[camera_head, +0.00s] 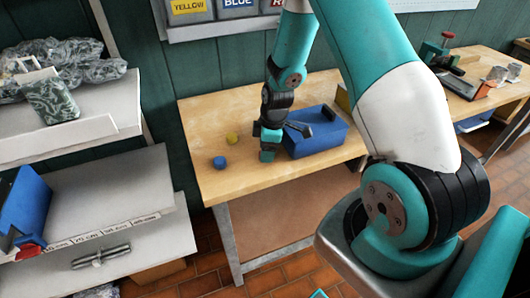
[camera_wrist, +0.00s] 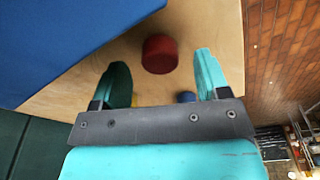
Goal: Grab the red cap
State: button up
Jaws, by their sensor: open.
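The red cap (camera_wrist: 160,54) is a short round piece on the wooden table in the wrist view. It shows between and slightly beyond the fingertips of my gripper (camera_wrist: 162,60), with a gap on each side. The fingers are apart and hold nothing. In the head view my gripper (camera_head: 268,154) is low over the table, just left of a blue box. The red cap is hidden there, behind or under my gripper. I cannot tell how high the fingertips are above the cap.
The blue box (camera_head: 318,138) stands close to my gripper's right and fills the upper left of the wrist view (camera_wrist: 60,40). A blue cap (camera_head: 219,162) and a yellow cap (camera_head: 232,138) lie to the left on the table (camera_head: 230,185). Labelled bins (camera_head: 238,8) hang behind.

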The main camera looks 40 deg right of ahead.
jog(key=shift+w+a+f, duration=0.1)
jog(key=shift+f, duration=0.85)
jog(key=shift+c, duration=0.3)
jog(key=c, duration=0.9)
jog(key=shift+c, duration=0.2)
